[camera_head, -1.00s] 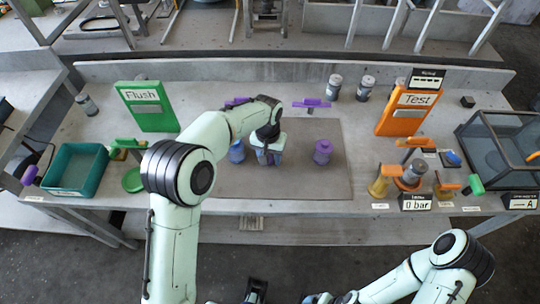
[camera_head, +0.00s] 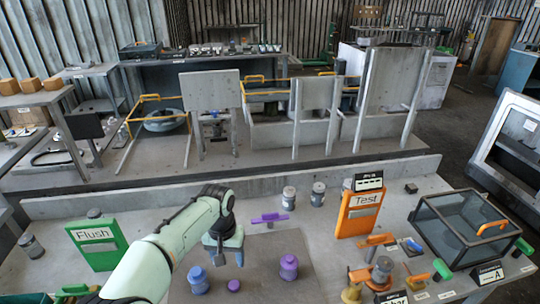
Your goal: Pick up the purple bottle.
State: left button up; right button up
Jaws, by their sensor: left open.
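The purple bottle (camera_head: 289,267) stands upright on the grey mat (camera_head: 262,291), right of my left gripper. My left gripper (camera_head: 226,260) is open and empty, fingers pointing down over the mat, apart from the bottle. A blue bottle (camera_head: 198,279) stands to the left of the gripper. A small purple disc-like piece (camera_head: 233,285) lies on the mat between the two bottles. My right gripper is not in view.
A green Flush board (camera_head: 96,245) stands at left and an orange Test board (camera_head: 360,212) at right. A purple-handled part (camera_head: 270,218) and grey jars (camera_head: 289,198) are behind the mat. A glass-sided box (camera_head: 470,228) and orange-handled fittings (camera_head: 380,270) are at right.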

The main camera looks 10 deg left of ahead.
aim_at(289, 262)
jog(key=k, duration=1)
